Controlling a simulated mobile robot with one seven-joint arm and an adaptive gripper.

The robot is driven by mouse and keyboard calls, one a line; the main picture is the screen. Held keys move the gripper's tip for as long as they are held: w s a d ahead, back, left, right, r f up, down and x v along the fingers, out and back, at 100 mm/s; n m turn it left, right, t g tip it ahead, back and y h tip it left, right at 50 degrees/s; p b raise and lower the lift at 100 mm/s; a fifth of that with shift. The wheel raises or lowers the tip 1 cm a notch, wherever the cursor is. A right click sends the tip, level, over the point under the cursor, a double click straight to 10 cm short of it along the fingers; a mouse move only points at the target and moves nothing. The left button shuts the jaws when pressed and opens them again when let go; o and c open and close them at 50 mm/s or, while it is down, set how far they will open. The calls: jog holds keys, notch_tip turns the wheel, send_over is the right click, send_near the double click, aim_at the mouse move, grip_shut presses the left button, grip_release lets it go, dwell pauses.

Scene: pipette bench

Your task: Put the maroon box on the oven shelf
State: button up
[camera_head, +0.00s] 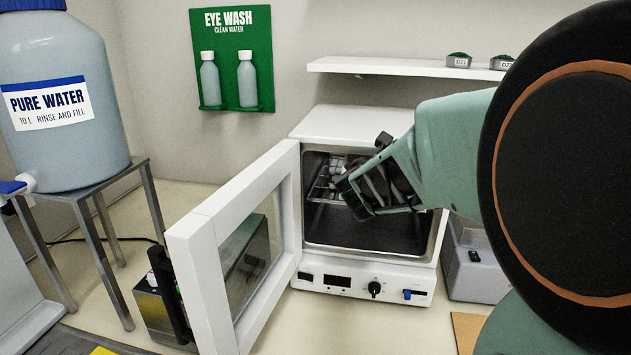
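The white oven (355,126) stands on the bench with its door (235,250) swung open to the left. Inside, part of a wire oven shelf (322,186) shows on the left. My gripper (350,188) reaches in from the right through the open front, and its dark fingers are beside or over the shelf. The gripper body and shadow hide the space between the fingers, so I cannot tell whether they are open or shut. I do not see the maroon box; it may be hidden by my gripper or arm.
The open oven door sticks out toward the front left. A large pure water bottle (65,145) stands on a metal stand at left. A grey device (475,268) sits right of the oven. A wall shelf (400,67) hangs above it.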

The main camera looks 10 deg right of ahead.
jog(key=shift+s+a, duration=0.1)
jog(key=shift+f, duration=0.2)
jog(key=o, duration=1.1)
jog(key=shift+r, duration=0.2)
